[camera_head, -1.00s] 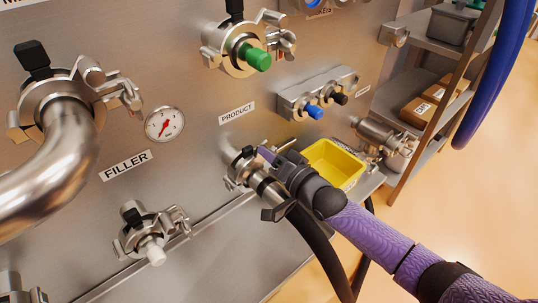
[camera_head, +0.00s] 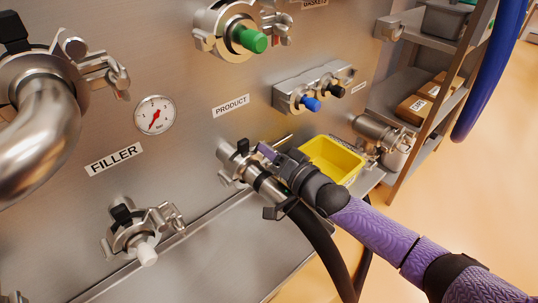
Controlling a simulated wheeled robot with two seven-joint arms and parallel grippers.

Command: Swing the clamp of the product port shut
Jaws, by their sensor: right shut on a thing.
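The product port (camera_head: 231,163) is on the steel panel, below the PRODUCT label (camera_head: 231,106). Its metal clamp has a black knob and sits around the joint; a thin metal piece sticks out to the right behind my gripper. I cannot tell whether the clamp is fully closed. A dark hose (camera_head: 321,240) with a metal end fitting (camera_head: 263,184) meets the port. My right gripper (camera_head: 271,182) is shut on the hose's end, close to the port; its body hides part of the fitting and clamp. My left gripper is out of view.
A yellow bin (camera_head: 335,160) stands just behind my right gripper. The filler pipe (camera_head: 40,130) juts out at left. A white-capped port (camera_head: 140,235) is at lower left, a green-capped port (camera_head: 240,35) above. A shelf (camera_head: 400,95) stands at right.

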